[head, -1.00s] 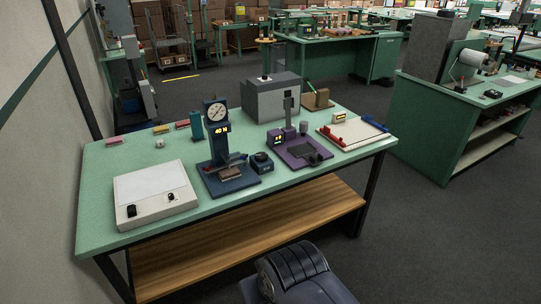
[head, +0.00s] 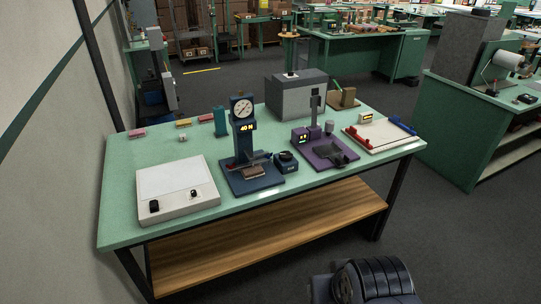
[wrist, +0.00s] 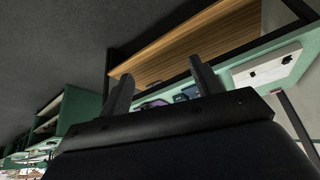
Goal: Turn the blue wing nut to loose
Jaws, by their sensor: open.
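No blue wing nut can be made out clearly at this distance. Blue parts on the green table (head: 120,215) are a dark blue dial-gauge stand (head: 243,135), a small dark blue box with a black knob (head: 286,162), and a blue piece (head: 402,125) on a white board (head: 378,138) with a red piece (head: 359,136). My gripper (wrist: 163,87) shows in the wrist view with two dark fingers apart and nothing between them. It is away from the table, whose wooden shelf and green edge lie beyond the fingers.
A white box with a pale top (head: 177,190) sits at the table's front left. A purple device (head: 324,152) and a grey block (head: 297,95) stand to the right and behind. A wooden shelf (head: 260,245) lies below.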

